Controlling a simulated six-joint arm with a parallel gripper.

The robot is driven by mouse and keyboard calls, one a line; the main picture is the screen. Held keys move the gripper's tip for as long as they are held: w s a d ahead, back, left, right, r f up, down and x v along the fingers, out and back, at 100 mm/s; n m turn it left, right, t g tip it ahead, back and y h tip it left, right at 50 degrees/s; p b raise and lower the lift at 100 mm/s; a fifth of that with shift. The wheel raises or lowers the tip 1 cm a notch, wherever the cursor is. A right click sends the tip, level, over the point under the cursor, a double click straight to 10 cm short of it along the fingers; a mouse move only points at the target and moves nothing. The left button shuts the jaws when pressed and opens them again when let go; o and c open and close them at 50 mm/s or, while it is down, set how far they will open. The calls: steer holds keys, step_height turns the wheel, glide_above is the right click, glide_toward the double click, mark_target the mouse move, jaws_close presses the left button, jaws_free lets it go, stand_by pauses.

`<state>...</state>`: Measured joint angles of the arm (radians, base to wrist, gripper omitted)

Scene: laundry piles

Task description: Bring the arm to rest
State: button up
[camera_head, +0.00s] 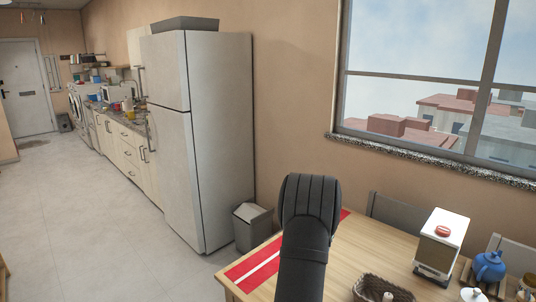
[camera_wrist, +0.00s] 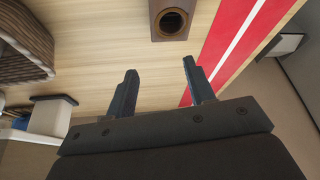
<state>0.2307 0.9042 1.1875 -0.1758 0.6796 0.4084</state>
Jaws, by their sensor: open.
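My gripper (camera_wrist: 159,66) shows in the wrist view with its two dark fingers spread apart and nothing between them. It is over or near the wooden table (camera_head: 345,258); its exact height is hard to judge. In the head view a dark part of my arm (camera_head: 308,225) rises in front of the table, and the fingers cannot be made out there. A brown block with a round dark opening (camera_wrist: 172,22) stands on the table beyond the fingertips in the wrist view, apart from them.
A red runner with a white stripe (camera_head: 238,271) crosses the table's left end. A wicker basket (camera_head: 380,291), a white-topped box (camera_head: 441,236) and a blue teapot (camera_head: 489,267) are on the right. A grey bin (camera_head: 252,227) stands beside the fridge (camera_head: 222,140). The floor (camera_head: 90,220) at left is clear.

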steer(key=f, duration=0.1)
steer(key=w+a+f, duration=0.1)
steer(key=f, duration=0.1)
steer(key=shift+w+a, duration=0.35)
steer(key=shift+a, duration=0.05)
steer(key=shift+f, duration=0.6)
steer(key=shift+o, duration=0.4)
steer(key=o, duration=1)
steer(key=shift+s, duration=0.2)
steer(key=shift+o, duration=0.2)
steer(key=s+a+r+n+t, duration=0.1)
steer(key=s+a+r+t, duration=0.15)
steer(key=s, duration=0.95)
steer(key=s+a+r+n+t, duration=0.1)
steer(key=s+a+t, duration=0.2)
steer(key=s, duration=0.9)
steer(key=s+a+r+n+t, duration=0.1)
steer(key=s+a+t, duration=0.2)
steer(key=s, duration=0.9)
steer(key=shift+g+h, duration=0.25)
steer(key=shift+h, duration=0.05)
steer(key=x, duration=0.9)
steer(key=shift+w+d, duration=0.25)
steer(key=shift+d, duration=0.05)
